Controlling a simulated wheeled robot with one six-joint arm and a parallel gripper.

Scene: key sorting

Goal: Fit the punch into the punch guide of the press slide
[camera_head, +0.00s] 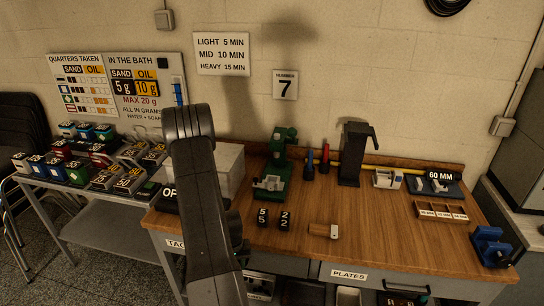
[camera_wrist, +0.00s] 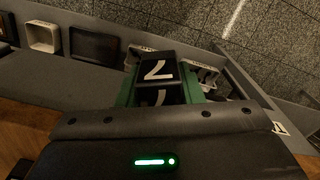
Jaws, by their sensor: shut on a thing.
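My gripper (camera_wrist: 160,92) shows in the wrist view with green fingers on both sides of a black punch (camera_wrist: 158,70). It is shut on the punch. The punch carries a white numeral, seen at an angle, that looks like a 2 or a 7. In the head view my own arm hides the gripper and the held punch. A green press (camera_head: 282,150) stands upright at the back of the wooden bench, with a pale metal fixture at its base. Its slide and punch guide are too small to make out. In the wrist view the punch is apart from the press, which is not in view.
Black blocks marked 5 (camera_head: 262,217) and 2 (camera_head: 285,220) stand on the bench before the press. A wooden-handled tool (camera_head: 322,230) lies to their right. A tall black stand (camera_head: 355,155) and a blue vise (camera_head: 490,246) are further right.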

